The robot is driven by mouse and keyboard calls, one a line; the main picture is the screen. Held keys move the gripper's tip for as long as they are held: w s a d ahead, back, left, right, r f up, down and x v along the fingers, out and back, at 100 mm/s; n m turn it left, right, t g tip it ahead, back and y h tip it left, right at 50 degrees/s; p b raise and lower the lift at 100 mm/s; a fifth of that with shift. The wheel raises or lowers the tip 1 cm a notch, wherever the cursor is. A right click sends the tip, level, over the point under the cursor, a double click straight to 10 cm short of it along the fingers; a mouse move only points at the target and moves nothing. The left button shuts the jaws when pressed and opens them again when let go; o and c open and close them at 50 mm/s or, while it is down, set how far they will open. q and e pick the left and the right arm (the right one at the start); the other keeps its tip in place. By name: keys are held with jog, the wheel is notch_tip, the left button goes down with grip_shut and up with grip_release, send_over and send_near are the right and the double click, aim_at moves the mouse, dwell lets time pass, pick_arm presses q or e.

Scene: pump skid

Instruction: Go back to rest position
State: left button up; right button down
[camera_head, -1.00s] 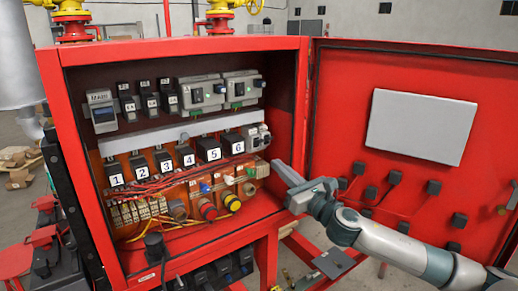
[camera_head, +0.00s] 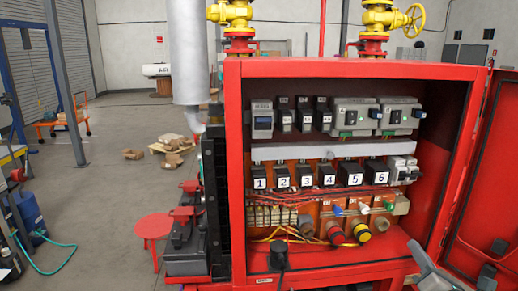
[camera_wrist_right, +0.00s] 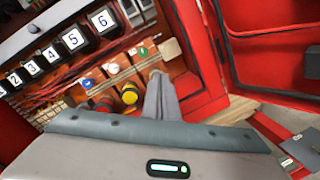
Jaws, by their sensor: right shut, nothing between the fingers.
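My right gripper (camera_head: 416,250) shows at the bottom right of the head view, in front of the lower right part of the open red cabinet (camera_head: 233,180). Its fingers are shut with nothing between them. In the right wrist view the shut gripper (camera_wrist_right: 158,78) points toward the cabinet's inside, right of a yellow-capped knob (camera_wrist_right: 129,94). I cannot tell its exact distance from the cabinet edge. My left gripper is out of view.
The cabinet holds numbered black modules (camera_head: 355,173) and red and yellow knobs (camera_head: 361,232). Its open red door (camera_head: 490,230) stands at the right. A red round stool-like plate (camera_head: 153,226) stands left of the cabinet. The floor (camera_head: 110,190) farther left has free room.

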jog(key=s+a+f+m+g+h, duration=0.1)
jog(key=s+a+f+m+g, duration=0.3)
jog(key=s+f+m, duration=0.55)
jog(key=s+a+f+m+g, duration=0.35)
jog(key=s+f+m, duration=0.25)
jog(key=f, duration=0.6)
jog(key=s+a+f+m+g+y, duration=0.1)
jog(key=s+a+f+m+g, duration=0.4)
jog(key=s, duration=0.6)
jog(key=s+a+f+m+g+y, duration=0.1)
jog(key=s+a+f+m+g, duration=0.1)
jog(key=s+a+f+m, duration=0.6)
jog(key=s+d+f+n+g+b, duration=0.1)
jog(key=s+f+b, duration=0.1)
jog(key=f, duration=1.3)
jog(key=s+d+f+n+g+b, duration=0.1)
jog(key=s+f+n+b, duration=0.15)
jog(key=f, duration=1.25)
jog(key=s+d+f+b, duration=0.3)
jog(key=s+f, duration=1.4)
jog(key=f, duration=0.3)
jog(key=shift+f+m+g+b, duration=0.35)
jog(key=shift+f+m+b, duration=0.05)
